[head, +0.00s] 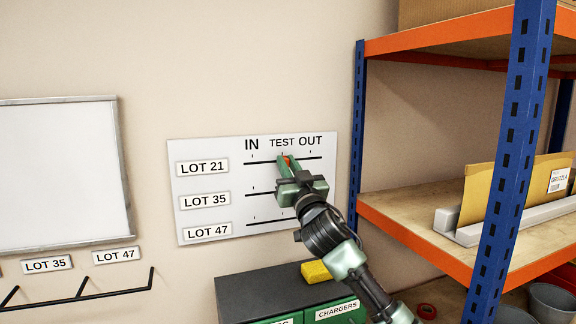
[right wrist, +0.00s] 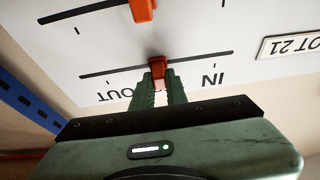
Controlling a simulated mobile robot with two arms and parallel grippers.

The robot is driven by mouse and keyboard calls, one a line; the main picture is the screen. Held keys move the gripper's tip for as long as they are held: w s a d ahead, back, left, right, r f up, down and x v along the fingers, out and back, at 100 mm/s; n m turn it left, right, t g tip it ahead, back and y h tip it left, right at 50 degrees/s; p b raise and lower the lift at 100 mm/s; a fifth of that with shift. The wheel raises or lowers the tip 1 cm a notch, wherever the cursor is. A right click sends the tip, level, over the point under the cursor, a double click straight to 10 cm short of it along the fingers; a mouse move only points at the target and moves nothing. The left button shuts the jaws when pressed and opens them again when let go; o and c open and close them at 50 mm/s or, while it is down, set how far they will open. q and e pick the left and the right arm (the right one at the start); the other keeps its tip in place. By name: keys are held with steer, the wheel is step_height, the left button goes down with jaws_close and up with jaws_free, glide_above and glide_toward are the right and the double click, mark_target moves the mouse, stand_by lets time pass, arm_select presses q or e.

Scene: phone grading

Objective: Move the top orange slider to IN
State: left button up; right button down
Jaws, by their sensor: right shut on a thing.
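The white board (head: 220,150) on the wall has column words IN, TEST and OUT, with rows LOT 21, LOT 35 and LOT 47. The top orange slider (head: 288,160) is on the LOT 21 line, near the middle under TEST. In the right wrist view, which shows the board upside down, the top orange slider (right wrist: 157,68) sits between the fingertips. My right gripper (head: 286,162) is shut on it. A second orange slider (right wrist: 142,8) shows on the line beyond; in the head view my gripper and arm hide the lower sliders. My left gripper is not in view.
A blue and orange shelf (head: 395,215) stands close on the right, holding an envelope (head: 510,190). Below the board is a dark cabinet (head: 245,290) with a yellow block (head: 316,271) on top. A whiteboard (head: 60,175) hangs at left above a hook rail (head: 85,290).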

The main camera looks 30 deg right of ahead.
steer(key=a, duration=0.2)
steer(key=w+a+b, duration=0.1)
steer(key=a, duration=0.2)
steer(key=w+a, duration=0.1)
steer(key=a, duration=0.2)
steer(key=shift+a+f+b, duration=0.1)
steer(key=shift+b, duration=0.3)
steer(key=shift+d, duration=0.2)
steer(key=c, duration=1.4)
jaws_free()
steer(key=shift+a, duration=0.25)
